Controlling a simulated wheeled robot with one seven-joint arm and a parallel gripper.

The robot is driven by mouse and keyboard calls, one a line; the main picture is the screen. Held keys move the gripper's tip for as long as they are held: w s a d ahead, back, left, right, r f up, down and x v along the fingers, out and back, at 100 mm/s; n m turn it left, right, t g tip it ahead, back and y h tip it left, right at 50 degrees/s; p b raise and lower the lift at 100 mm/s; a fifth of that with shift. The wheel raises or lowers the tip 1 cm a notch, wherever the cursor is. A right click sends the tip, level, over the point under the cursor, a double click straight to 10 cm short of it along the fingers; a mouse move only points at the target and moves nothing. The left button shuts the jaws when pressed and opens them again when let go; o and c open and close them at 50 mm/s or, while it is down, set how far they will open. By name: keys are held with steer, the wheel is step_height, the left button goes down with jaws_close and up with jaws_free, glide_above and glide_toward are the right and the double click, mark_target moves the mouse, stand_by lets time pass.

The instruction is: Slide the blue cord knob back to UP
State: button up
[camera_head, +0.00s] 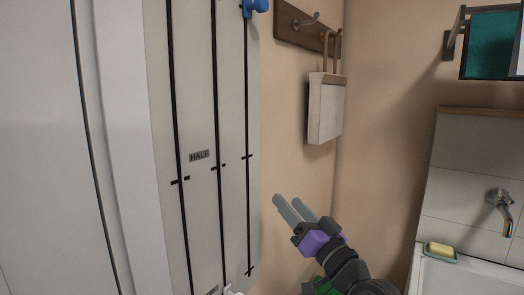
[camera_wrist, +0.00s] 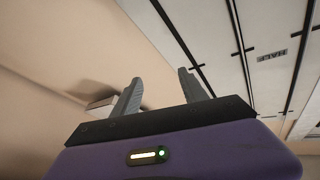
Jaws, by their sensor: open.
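The blue cord knob (camera_head: 257,6) is at the top edge of the head view, at the upper part of the rightmost black slot (camera_head: 247,110) on the pale panel (camera_head: 200,90). The picture edge cuts off what lies above it. My gripper (camera_head: 286,199) is well below the knob and to its right, in front of the beige wall. Its fingers are apart with nothing between them. In the wrist view the open fingers (camera_wrist: 160,76) point towards the wall and the panel's edge. The knob is not seen there.
The panel has three slots with tick marks and a HALF label (camera_head: 199,155). A white knob (camera_head: 232,291) is at the bottom edge. A hook rail (camera_head: 300,24) with a hanging white bag (camera_head: 325,108) is on the wall. A basin and yellow soap (camera_head: 441,249) are at right.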

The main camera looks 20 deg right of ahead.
steer(key=w+r+n+y+p, duration=0.1)
steer(key=w+r+n+y, duration=0.15)
steer(key=r, duration=0.85)
steer(key=w+r+n+y, duration=0.1)
steer(key=r+n+y, duration=0.15)
steer(key=r, duration=0.85)
steer(key=n+g+y+p, duration=0.2)
steer(key=n+g+y, duration=0.1)
steer(key=n+y, duration=0.15)
glide_toward(265, 4)
steer(key=x, duration=0.4)
steer(key=shift+n, duration=0.25)
steer(key=p+x, duration=0.1)
steer(key=x, duration=0.4)
steer(key=shift+a+r+p, duration=0.1)
steer(key=shift+r+p, duration=0.15)
steer(key=shift+p, duration=0.1)
steer(key=shift+w+a+r, duration=0.15)
steer(key=shift+w+a, duration=0.3)
steer(key=shift+w, duration=0.25)
steer(key=shift+c, duration=0.2)
jaws_close()
